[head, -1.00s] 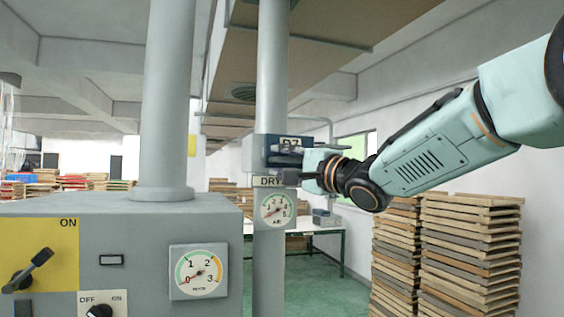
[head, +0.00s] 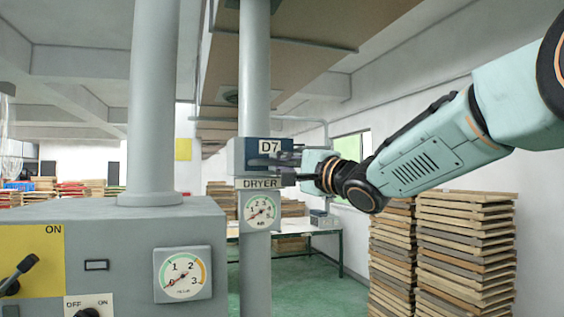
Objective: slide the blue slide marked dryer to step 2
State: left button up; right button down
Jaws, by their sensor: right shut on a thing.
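The blue slide housing marked D7 (head: 252,157) is on a grey post in the head view, with a DRYER plate (head: 259,184) just under it. My right gripper (head: 286,165) reaches in from the right and is shut at the right end of the blue part. Its dark fingers hide what they hold, which looks like part of the slide. I cannot make out step marks or the slide's exact setting. My left gripper is not in view.
A round gauge (head: 260,212) is on the post below the plate. A grey cabinet (head: 120,230) with a dial and switches stands at the front left. Stacked wooden boards (head: 465,250) stand at the right, and a table (head: 310,229) behind.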

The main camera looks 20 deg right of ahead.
jog(key=shift+w+a+r+p, duration=0.2)
jog(key=shift+w+r+p, duration=0.15)
jog(key=shift+w+r, duration=0.05)
jog(key=w, duration=0.1)
jog(key=w+p, duration=0.2)
jog(key=w, duration=0.1)
jog(key=shift+w+a+f, duration=0.1)
jog(key=shift+f, duration=0.2)
jog(key=shift+s, duration=0.35)
jog(key=c, duration=1.8)
grip_release()
jog(key=shift+r, duration=0.1)
jog(key=shift+c, duration=0.2)
jog(key=o, duration=0.5)
jog(key=shift+w+a, duration=0.1)
jog(key=shift+a, duration=0.65)
jog(key=shift+d, duration=0.7)
jog(key=shift+s+d, duration=0.3)
jog(key=shift+s, duration=0.05)
jog(key=shift+s+a+f+v, duration=0.1)
jog(key=shift+a+v, duration=0.1)
jog(key=shift+v, duration=1.55)
jog(key=shift+s+a+f+v, duration=0.1)
jog(key=shift+a+v, duration=0.15)
jog(key=shift+v, duration=1.55)
jog(key=shift+s+a+f+v, duration=0.1)
jog(key=shift+a+v, duration=0.1)
jog(key=shift+v, duration=1.55)
